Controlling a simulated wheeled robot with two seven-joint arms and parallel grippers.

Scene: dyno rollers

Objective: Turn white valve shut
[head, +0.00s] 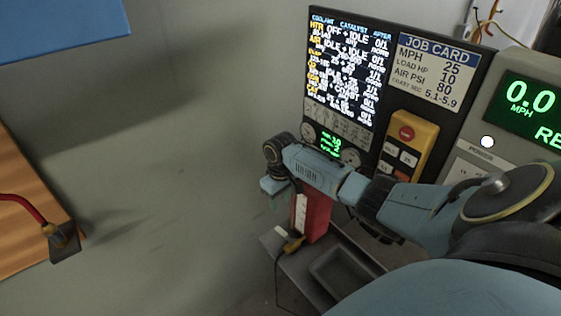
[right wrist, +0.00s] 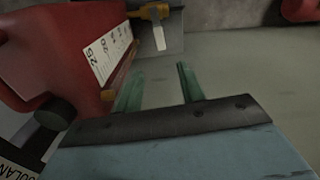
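The white valve is a yellow fitting with a white lever (right wrist: 158,38), seen at the top of the right wrist view, ahead of my right gripper (right wrist: 158,78). In the head view, a small pale lever (head: 280,231) with a yellow fitting sits at the foot of a red canister (head: 314,216). My right gripper (head: 279,200) is above and slightly left of it there. Its two green fingers are apart with nothing between them, and they do not touch the lever. My left gripper is not in view.
The red canister (right wrist: 68,50) is close on the left of my right fingers. A grey shelf with a tray (head: 345,268) is below. A panel with a job card (head: 436,72) and a yellow control box (head: 408,140) stands behind my arm. An orange slatted surface (head: 25,215) is at left.

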